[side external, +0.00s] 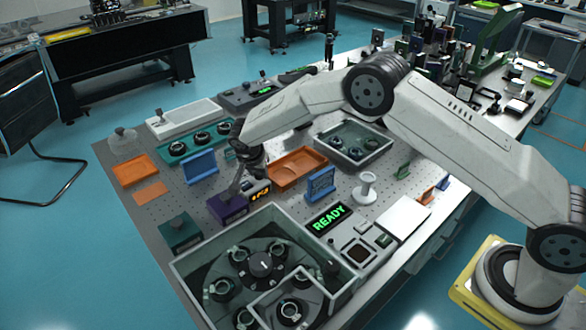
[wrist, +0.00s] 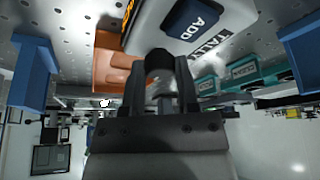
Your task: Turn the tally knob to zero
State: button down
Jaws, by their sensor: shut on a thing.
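The tally unit (side external: 228,209) is a small box with a dark purple front in the side view, near the left middle of the table. An orange lit display (side external: 260,192) is beside it; its digits are too small to read. In the wrist view the tally unit's pale top (wrist: 232,12) carries a TALLY label (wrist: 208,47) and a blue ADD button (wrist: 190,22). My gripper (wrist: 160,78) is shut on the dark round tally knob (wrist: 160,60), one finger on each side. In the side view my gripper (side external: 236,188) reaches down onto the unit; the knob's pointer is hidden.
An orange tray (side external: 297,170) and a blue stand (side external: 320,186) are to the right of the unit. Another blue stand (side external: 200,167) is behind it. A dark green box (side external: 180,234) and a large walled bin (side external: 185,272) stand in front.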

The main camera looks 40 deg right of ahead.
aim_at(257, 188)
dwell(0.4)
jog(key=c, duration=0.6)
grip_release()
jog(key=shift+r, duration=0.15)
jog(key=shift+v, duration=3.8)
jog(key=shift+s, duration=0.1)
jog(key=s+d+r+n+y, duration=0.1)
jog(key=s+d+n, duration=0.2)
jog(key=s, duration=0.7)
jog(key=s+d+r+n+y, duration=0.1)
jog(key=s+d+r+n, duration=0.1)
jog(key=s, duration=0.8)
jog(key=s+d+r+n+y, duration=0.1)
jog(key=s+d+n, duration=0.3)
jog(key=s, duration=0.6)
jog(key=shift+s+d+r+n+y, duration=0.1)
jog(key=shift+d+r+n+y, duration=0.1)
jog(key=shift+n, duration=0.4)
jog(key=shift+s+d+r+n+y, duration=0.1)
jog(key=shift+d+n+y, duration=0.1)
jog(key=shift+n, duration=0.4)
